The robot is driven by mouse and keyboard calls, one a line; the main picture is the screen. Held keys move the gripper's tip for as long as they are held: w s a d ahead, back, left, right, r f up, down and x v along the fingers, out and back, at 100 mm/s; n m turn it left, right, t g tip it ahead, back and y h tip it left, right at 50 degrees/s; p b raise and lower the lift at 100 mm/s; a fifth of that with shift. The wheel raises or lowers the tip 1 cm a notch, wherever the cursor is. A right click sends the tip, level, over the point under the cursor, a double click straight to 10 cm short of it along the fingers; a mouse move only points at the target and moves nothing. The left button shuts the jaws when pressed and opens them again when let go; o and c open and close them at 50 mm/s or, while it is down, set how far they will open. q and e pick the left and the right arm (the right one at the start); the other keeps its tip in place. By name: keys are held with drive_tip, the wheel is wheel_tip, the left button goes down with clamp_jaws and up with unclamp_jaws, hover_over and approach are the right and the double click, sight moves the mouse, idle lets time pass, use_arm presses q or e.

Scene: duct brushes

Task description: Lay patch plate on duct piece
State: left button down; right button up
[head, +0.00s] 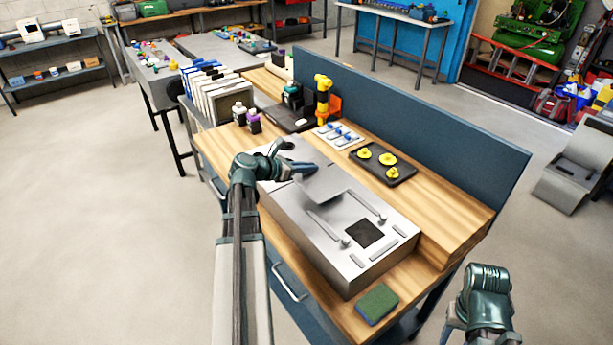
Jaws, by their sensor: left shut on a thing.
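The duct piece (318,232) is a long silver box lying on the wooden bench. Its top has a dark square opening (364,233) near the front end, with slim bars and small knobs around it. The patch plate (327,185) is a thin grey sheet over the middle of the duct's top, behind the opening. My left gripper (298,169) is shut on the plate's far-left edge. I cannot tell whether the plate touches the duct. My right gripper (452,328) is low at the right, off the bench; its fingers are mostly hidden.
A black tray (406,178) with yellow round pieces and a white tray (338,142) with blue-topped items lie behind the duct. A green sponge (377,304) lies at the front corner. A blue back panel (420,130) edges the bench. Small bottles (253,122) stand at the left.

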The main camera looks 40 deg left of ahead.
sight(308, 175)
use_arm(q)
drive_tip(key=shift+f+b, duration=1.7)
use_arm(e)
drive_tip(key=shift+w+d+f, duration=0.15)
drive_tip(key=shift+d+f, duration=0.05)
drive_tip(key=shift+f, duration=0.7)
drive_tip(key=shift+w+d+f, duration=0.1)
drive_tip(key=shift+d+f, duration=0.1)
drive_tip(key=shift+f, duration=0.65)
use_arm(q)
drive_tip(key=shift+f, duration=0.2)
drive_tip(key=c, duration=1)
unclamp_jaws()
use_arm(e)
drive_tip(key=shift+f, duration=0.1)
use_arm(q)
drive_tip(key=shift+r, duration=0.1)
drive_tip(key=shift+s+r, duration=0.1)
drive_tip(key=shift+r, duration=0.15)
drive_tip(key=p+v, duration=0.4)
drive_tip(key=v, duration=0.6)
drive_tip(key=shift+s, duration=0.25)
drive_tip(key=shift+s+a+r+p, duration=0.2)
drive_tip(key=shift+s+p, duration=0.1)
drive_tip(key=shift+s, duration=0.3)
use_arm(e)
drive_tip(key=shift+r, duration=2.4)
